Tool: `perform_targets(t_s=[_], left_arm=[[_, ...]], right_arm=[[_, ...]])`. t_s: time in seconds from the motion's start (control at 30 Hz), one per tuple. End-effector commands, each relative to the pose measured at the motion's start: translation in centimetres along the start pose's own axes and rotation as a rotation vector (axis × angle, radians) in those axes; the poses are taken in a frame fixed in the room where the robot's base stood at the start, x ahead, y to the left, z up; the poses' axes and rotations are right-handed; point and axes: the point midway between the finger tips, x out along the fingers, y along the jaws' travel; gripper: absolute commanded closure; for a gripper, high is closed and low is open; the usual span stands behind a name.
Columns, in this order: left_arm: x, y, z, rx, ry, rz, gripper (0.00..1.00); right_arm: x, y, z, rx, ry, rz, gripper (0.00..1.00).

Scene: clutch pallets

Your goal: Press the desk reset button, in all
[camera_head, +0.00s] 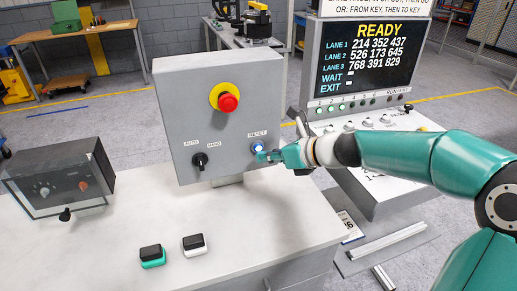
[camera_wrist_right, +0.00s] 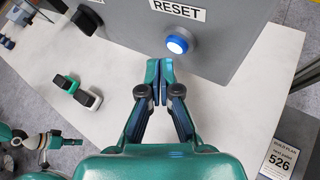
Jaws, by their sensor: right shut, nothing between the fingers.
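The reset button (camera_head: 257,146) is a blue round button with a bright pale centre, under the RESET label on the grey desk panel (camera_head: 225,125). It shows unobstructed in the right wrist view (camera_wrist_right: 177,44). My right gripper (camera_head: 266,156) is shut and empty, just right of and below the button in the head view. In the right wrist view, its closed fingertips (camera_wrist_right: 160,66) point toward the panel, slightly below and left of the button, with a small gap visible. My left gripper does not show in the head view.
The panel also carries a red stop button (camera_head: 228,102) and a black selector (camera_head: 200,161). A dark box (camera_head: 60,178) stands at the left. Green (camera_head: 152,256) and white (camera_head: 194,244) switches sit on the desk. A display (camera_head: 365,60) reading READY stands behind at right.

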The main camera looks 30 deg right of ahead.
Motion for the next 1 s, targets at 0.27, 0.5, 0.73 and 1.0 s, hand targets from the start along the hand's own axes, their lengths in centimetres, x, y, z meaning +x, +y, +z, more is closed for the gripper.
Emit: perform_targets(t_s=[0.27, 0.5, 0.73, 1.0], left_arm=[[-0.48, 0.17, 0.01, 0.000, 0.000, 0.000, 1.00], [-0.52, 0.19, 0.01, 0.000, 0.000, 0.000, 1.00], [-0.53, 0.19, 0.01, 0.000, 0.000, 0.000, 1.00], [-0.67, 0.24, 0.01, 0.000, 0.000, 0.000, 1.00]], right_arm=[[0.40, -0.20, 0.45, -0.001, 0.001, 0.002, 1.00], [0.57, -0.35, 0.55, -0.001, 0.000, 0.001, 1.00], [0.57, -0.36, 0.56, -0.001, 0.000, 0.001, 1.00], [0.75, -0.49, 0.70, -0.001, 0.000, 0.001, 1.00]])
